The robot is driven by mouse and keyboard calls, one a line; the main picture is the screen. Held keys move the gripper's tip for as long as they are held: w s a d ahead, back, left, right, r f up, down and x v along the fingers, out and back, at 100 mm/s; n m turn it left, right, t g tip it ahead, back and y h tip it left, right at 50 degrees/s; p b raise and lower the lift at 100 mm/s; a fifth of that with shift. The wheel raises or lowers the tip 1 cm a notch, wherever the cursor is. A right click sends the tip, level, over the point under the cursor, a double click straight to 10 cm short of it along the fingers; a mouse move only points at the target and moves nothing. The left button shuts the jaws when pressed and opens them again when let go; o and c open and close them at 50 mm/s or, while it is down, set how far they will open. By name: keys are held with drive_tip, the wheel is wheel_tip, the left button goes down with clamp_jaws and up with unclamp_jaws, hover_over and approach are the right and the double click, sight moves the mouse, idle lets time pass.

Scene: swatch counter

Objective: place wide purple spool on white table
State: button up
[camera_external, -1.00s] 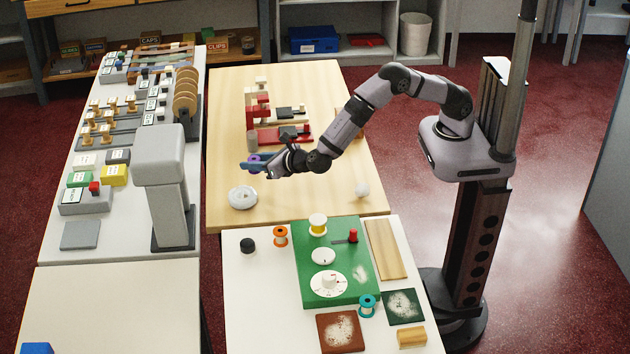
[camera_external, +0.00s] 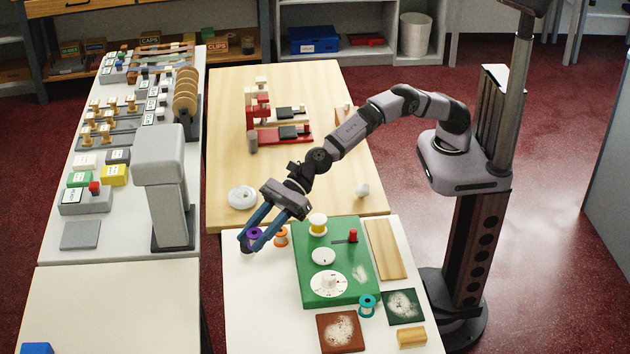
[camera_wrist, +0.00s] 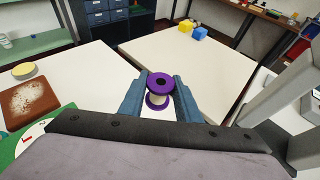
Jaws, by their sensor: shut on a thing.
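The wide purple spool (camera_external: 255,234) is between the fingers of my gripper (camera_external: 252,239), over the far left corner of the white table (camera_external: 258,310). In the wrist view the spool (camera_wrist: 158,102) stands upright, with purple flanges and a pale core, and the blue fingers (camera_wrist: 160,98) close on its two sides. White tabletop (camera_wrist: 95,85) shows behind it. I cannot tell whether the spool's underside touches the table. The fingers partly cover the spool in the external view.
An orange spool (camera_external: 281,237) stands close to the right of my gripper. The table's front left is clear. A gap separates it from the left table (camera_external: 115,305).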

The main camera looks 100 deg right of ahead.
sight(275, 285)
drive_tip(key=s+a+n+g+y, duration=0.2)
drive_tip(key=s+a+n, duration=0.1)
drive_tip(key=s+a, duration=0.15)
drive_tip(key=shift+w+a+f+b, duration=0.1)
drive_tip(key=shift+w+f+b, duration=0.1)
drive_tip(key=shift+f+b, duration=1.7)
drive_tip(key=shift+w+a+f+b, duration=0.15)
drive_tip(key=shift+f+b, duration=0.7)
drive_tip(key=shift+f, duration=1.9)
drive_tip(key=shift+f, duration=0.2)
drive_tip(key=o, duration=1.1)
drive_tip(key=shift+r, duration=0.1)
